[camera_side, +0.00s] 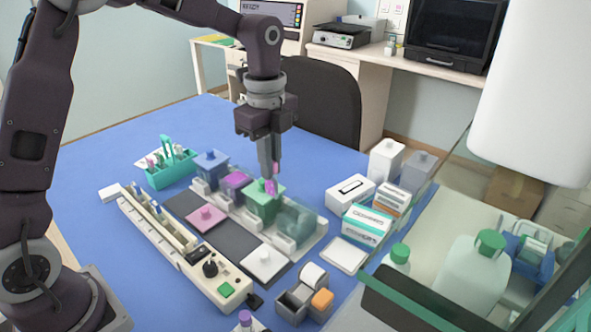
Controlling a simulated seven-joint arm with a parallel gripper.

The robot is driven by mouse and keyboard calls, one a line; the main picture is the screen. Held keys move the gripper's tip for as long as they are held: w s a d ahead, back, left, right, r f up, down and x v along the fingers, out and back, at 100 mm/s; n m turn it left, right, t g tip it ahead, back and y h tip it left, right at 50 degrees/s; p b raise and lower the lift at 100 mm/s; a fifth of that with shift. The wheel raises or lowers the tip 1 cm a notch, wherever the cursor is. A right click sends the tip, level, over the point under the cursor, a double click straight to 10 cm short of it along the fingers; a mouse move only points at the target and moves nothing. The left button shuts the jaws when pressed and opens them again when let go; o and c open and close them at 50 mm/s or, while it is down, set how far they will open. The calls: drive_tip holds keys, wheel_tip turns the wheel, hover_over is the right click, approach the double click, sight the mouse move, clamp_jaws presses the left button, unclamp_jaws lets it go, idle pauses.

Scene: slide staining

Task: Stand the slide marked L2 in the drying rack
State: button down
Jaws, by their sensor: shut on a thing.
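My gripper (270,168) points down over the row of staining jars, shut on a small pink-stained piece that looks like a slide (271,187). The slide is at the green jar (262,207); I cannot tell whether its lower end is inside or in front of the jar. No L2 mark is readable. A long cream slotted rack (178,243) lies to the left, with a few small upright pieces in its far part. A teal carrier with a handle (170,170) stands at the back left. I cannot tell for sure which is the drying rack.
A blue jar (211,167), a purple jar (234,186) and a clear jar (296,220) share the green jar's row. A pink lid (206,219) and a white lid (263,262) lie on the dark mat. Boxes (367,224) stand right. The blue table's front left is clear.

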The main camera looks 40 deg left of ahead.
drive_tip(key=s+a+f, duration=0.1)
drive_tip(key=s+a, duration=0.4)
drive_tip(key=s, duration=0.3)
drive_tip(key=s+a+f, duration=0.2)
drive_tip(key=s+a, duration=0.3)
drive_tip(key=s, duration=0.4)
drive_tip(key=shift+w+a+f, duration=0.1)
drive_tip(key=shift+f, duration=3.55)
drive_tip(key=shift+f, duration=0.35)
drive_tip(key=c, duration=1.5)
unclamp_jaws()
drive_tip(key=shift+o, duration=0.2)
wheel_tip(320, 180, up, 7)
